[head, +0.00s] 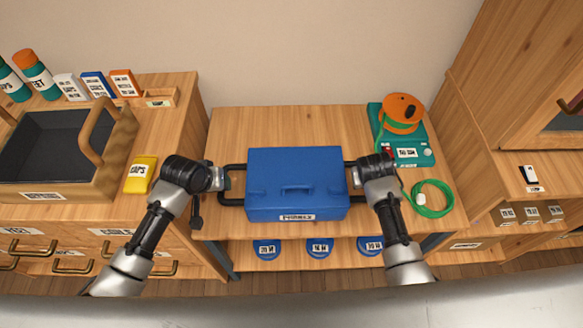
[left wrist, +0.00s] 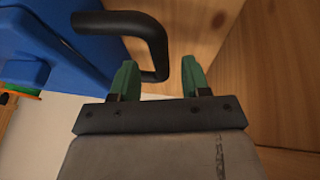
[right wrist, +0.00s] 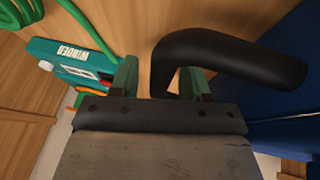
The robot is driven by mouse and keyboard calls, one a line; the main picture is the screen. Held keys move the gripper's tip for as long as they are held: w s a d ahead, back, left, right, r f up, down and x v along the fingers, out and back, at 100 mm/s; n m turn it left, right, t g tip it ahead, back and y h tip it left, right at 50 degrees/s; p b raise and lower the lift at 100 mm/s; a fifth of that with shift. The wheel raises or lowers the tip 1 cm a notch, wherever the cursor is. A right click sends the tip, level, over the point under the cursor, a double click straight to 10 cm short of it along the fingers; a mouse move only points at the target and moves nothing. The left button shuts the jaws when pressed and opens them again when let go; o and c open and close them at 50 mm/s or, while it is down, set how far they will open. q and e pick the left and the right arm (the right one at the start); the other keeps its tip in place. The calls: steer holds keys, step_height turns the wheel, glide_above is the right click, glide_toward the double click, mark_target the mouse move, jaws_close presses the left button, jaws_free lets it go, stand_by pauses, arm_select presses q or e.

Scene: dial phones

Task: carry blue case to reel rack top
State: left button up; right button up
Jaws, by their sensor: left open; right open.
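The blue case (head: 296,168) has black side handles, a front grip and a white label. It is at the middle of the wooden reel rack top (head: 290,122), near its front edge; I cannot tell whether it touches the top. My left gripper (head: 222,178) is open at the case's left handle; in the left wrist view the handle (left wrist: 150,35) reaches between the fingers (left wrist: 160,80). My right gripper (head: 354,177) is open at the right handle; in the right wrist view the handle (right wrist: 230,55) has its bend between the fingers (right wrist: 160,80).
A teal winder (head: 418,150) with an orange reel (head: 401,112) and a green cord coil (head: 432,199) are right of the case. Several blue reels (head: 319,247) are on the shelf below. A cabinet with a wooden tote (head: 92,185) stands left. The rack top behind the case is clear.

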steer(key=shift+r, duration=0.15)
arm_select(q)
steer(key=v, duration=0.8)
arm_select(e)
steer(key=v, duration=1.1)
steer(key=shift+s+a+r, duration=0.2)
steer(key=shift+s+r, duration=0.05)
steer(key=shift+r, duration=0.05)
